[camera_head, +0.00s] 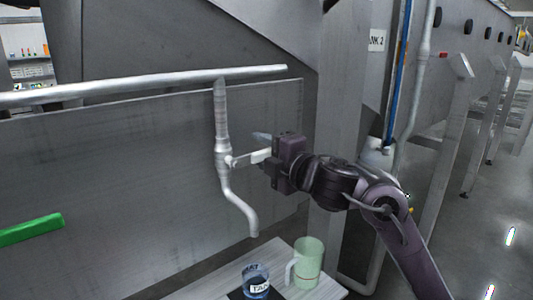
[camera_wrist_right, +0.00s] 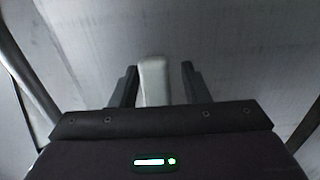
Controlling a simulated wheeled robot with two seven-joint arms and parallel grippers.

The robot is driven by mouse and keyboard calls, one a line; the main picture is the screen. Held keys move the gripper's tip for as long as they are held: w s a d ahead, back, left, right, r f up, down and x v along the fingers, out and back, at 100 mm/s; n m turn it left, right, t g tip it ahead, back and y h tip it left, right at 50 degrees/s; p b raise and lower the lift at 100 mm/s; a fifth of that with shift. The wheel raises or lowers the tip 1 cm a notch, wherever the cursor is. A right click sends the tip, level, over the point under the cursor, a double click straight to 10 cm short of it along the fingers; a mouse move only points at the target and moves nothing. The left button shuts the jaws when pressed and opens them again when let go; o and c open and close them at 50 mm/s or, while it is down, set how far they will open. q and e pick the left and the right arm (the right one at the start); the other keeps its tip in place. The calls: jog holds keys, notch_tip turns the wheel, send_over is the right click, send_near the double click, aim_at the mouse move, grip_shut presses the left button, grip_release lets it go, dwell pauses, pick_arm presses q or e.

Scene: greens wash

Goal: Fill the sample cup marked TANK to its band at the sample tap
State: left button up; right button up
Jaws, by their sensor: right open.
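The sample tap (camera_head: 222,150) is a grey pipe with a curved spout ending above a small shelf. Its pale lever handle (camera_head: 243,159) points right, towards my right gripper (camera_head: 264,148). In the right wrist view the handle (camera_wrist_right: 154,82) lies between the two dark fingers of the open gripper (camera_wrist_right: 159,70), with a visible gap on the right side. The clear bluish cup marked TANK (camera_head: 257,290) stands upright on the shelf below the spout. Its band and water level are too small to tell. I see no stream from the spout. My left gripper is not in view.
A pale green jug (camera_head: 310,262) stands on the shelf (camera_head: 213,290), just right of the cup. A dark mat lies under the cup. A grey panel (camera_head: 110,170) is behind the tap, with a green bar (camera_head: 30,229) at left. A post stands behind my right arm.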

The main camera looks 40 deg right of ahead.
jog(key=s, duration=0.7)
jog(key=shift+s+d+b, duration=0.3)
jog(key=shift+s+b, duration=0.05)
